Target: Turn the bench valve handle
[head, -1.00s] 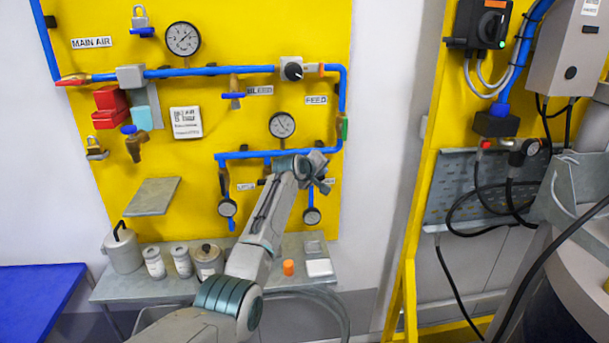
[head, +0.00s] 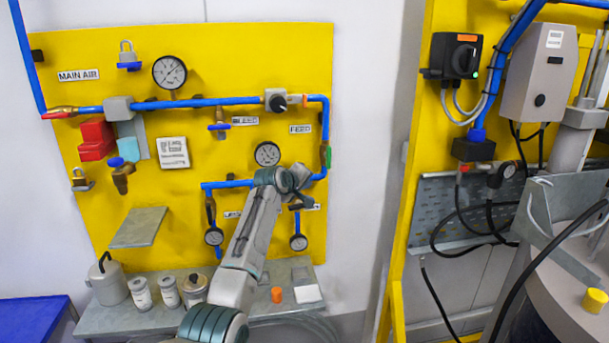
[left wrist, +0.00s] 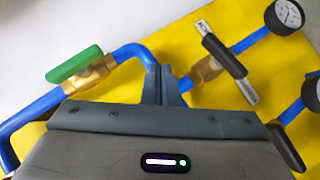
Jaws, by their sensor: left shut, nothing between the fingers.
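My left gripper (head: 302,188) is at the panel's lower right. Its fingers (left wrist: 162,75) are shut and empty, in front of the blue pipe beside the valve. They look apart from the handle; contact cannot be told. My right gripper is not in view.
A green handle (left wrist: 75,64) sits on the adjoining pipe, also seen in the head view (head: 327,157). Another black-handled valve (head: 210,207) is left of my arm. Below, a grey shelf (head: 120,318) holds cans and an orange cap. A yellow post (head: 408,220) stands right.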

